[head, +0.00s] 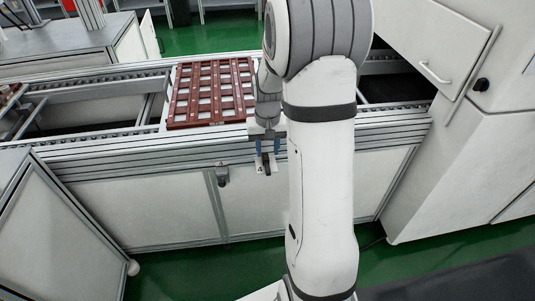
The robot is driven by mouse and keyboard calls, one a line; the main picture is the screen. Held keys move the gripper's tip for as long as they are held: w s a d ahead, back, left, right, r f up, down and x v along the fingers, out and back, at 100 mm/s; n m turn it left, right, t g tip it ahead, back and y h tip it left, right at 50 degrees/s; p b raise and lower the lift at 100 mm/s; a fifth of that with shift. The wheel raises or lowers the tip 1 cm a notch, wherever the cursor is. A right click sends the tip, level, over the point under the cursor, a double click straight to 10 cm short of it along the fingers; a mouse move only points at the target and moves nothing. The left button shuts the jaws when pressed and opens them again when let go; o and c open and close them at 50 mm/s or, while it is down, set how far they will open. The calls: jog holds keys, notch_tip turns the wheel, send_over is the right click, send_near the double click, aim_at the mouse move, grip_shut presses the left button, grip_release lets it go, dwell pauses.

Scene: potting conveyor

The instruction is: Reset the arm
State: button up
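My white and grey arm rises through the middle of the head view. Its forearm hangs down on the left side, and my gripper (265,155) points downward in front of the conveyor's near rail. Blue parts show on both sides of the gripper. A small dark and white piece shows at its lower end; I cannot tell whether it is held or lies behind. The finger gap is too small to read. My upper arm hides part of the conveyor (130,141) to the right.
A reddish-brown tray (214,122) with a grid of openings sits on the conveyor, left of my gripper. A white cabinet (480,150) stands on the right, and a panel (60,240) at lower left. Green floor (180,270) shows in front of the conveyor.

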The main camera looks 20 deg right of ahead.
jog(key=shift+r, duration=0.15)
dwell(0.3)
jog(key=s+a+r+n+t+p, duration=0.1)
jog(key=s+a+r+p, duration=0.3)
jog(key=s+r, duration=0.5)
jog(key=s+a+r+n+t+p, duration=0.1)
jog(key=s+a+r+p, duration=0.4)
jog(key=s+r, duration=0.5)
notch_tip(320, 180, up, 3)
jog(key=shift+s+a+r+n+t, duration=0.1)
jog(key=shift+s+a+n+t, duration=0.35)
jog(key=shift+a, duration=0.75)
jog(key=shift+w, duration=0.15)
